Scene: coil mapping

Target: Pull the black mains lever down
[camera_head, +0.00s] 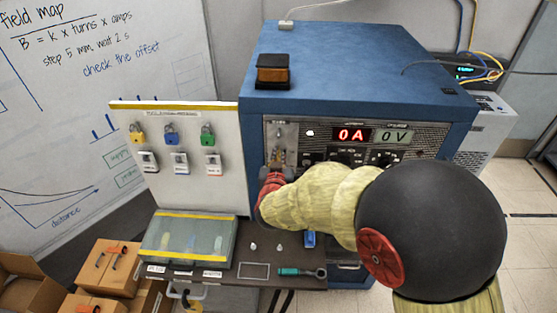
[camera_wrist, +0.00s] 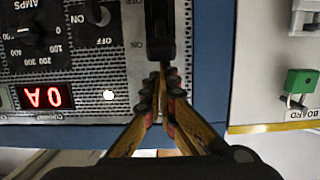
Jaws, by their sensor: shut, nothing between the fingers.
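The black mains lever (camera_wrist: 160,28) shows in the wrist view at the top middle, on the grey panel beside an ON label. That view is upside down, and the lever's far end is cut off by the frame edge. My gripper (camera_wrist: 161,80) is shut and empty, its fingertips right at the near end of the lever. I cannot tell whether they touch it. In the head view my gripper (camera_head: 278,163) is at the left of the blue cabinet's panel (camera_head: 282,132), and the gripper and arm hide most of the lever there.
The blue cabinet (camera_head: 330,50) has lit displays reading 0 A (camera_head: 354,135) and 0 V (camera_head: 395,136). A board with coloured padlocks (camera_head: 180,165) stands close at left. A clear lidded case (camera_head: 185,238) and a screwdriver-like tool (camera_head: 300,272) lie on the shelf below.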

